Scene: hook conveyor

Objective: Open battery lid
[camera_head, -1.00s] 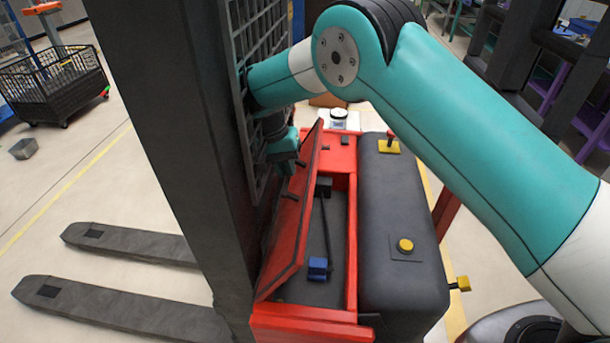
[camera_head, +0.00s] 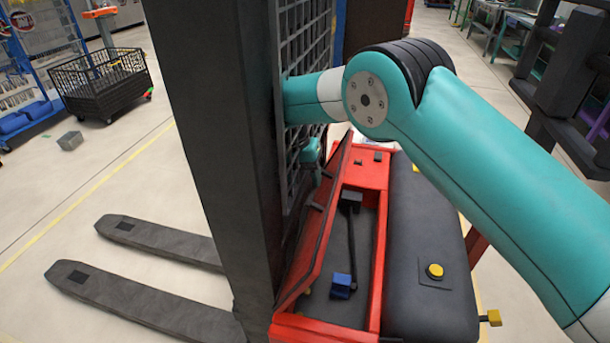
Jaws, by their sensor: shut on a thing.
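The red battery lid (camera_head: 318,230) stands raised, tilted up against the mast side of the red forklift body. The battery compartment (camera_head: 338,300) beneath it is uncovered and shows a dark interior with a blue connector (camera_head: 342,286) and a black cable (camera_head: 352,235). My gripper (camera_head: 314,172) is at the upper part of the lid, by its handle side. It is shut on the lid, though its fingertips are small and partly hidden by the lid and the mast grille.
The forklift's dark mast (camera_head: 215,130) and its grille (camera_head: 306,45) stand close to the lid and my arm. A black cover with a yellow button (camera_head: 435,271) lies right of the compartment. Two forks (camera_head: 140,310) extend left. A wire cart (camera_head: 105,88) stands far left on open floor.

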